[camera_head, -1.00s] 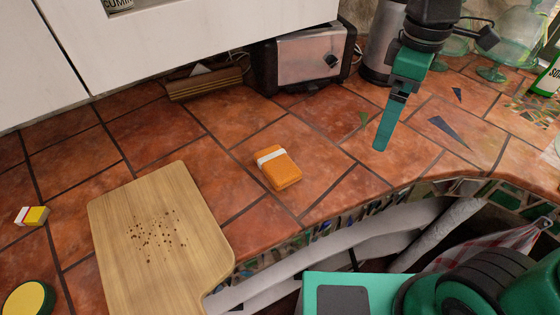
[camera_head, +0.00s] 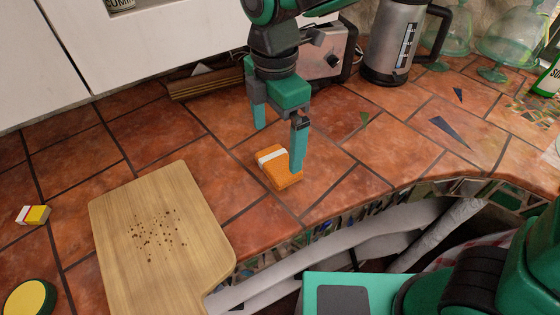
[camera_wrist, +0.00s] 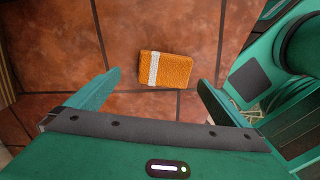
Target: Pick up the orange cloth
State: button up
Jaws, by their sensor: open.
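The orange cloth (camera_head: 281,172) is a small folded block with a white band, lying on the terracotta tile counter right of the cutting board. My gripper (camera_head: 279,148) is open and points down over it, one finger behind the cloth and the other in front of its right end in the head view. In the wrist view the cloth (camera_wrist: 172,70) lies beyond the fingertips, roughly centred between the open fingers (camera_wrist: 160,84). It does not look held. I cannot tell the exact height of the fingertips above the tiles.
A wooden cutting board (camera_head: 185,242) with dark specks lies to the left. A toaster (camera_head: 325,62) and a metal kettle (camera_head: 390,45) stand behind. A yellow-and-white sponge (camera_head: 33,215) lies at far left. The counter's mosaic front edge (camera_head: 330,229) is close in front of the cloth.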

aim_at(278, 161)
jog(key=shift+s+d+f, duration=0.1)
jog(key=shift+s+f, duration=0.05)
jog(key=shift+f, duration=1.25)
jog(key=shift+s+d+f, duration=0.1)
jog(key=shift+f, duration=1.3)
jog(key=c, duration=1)
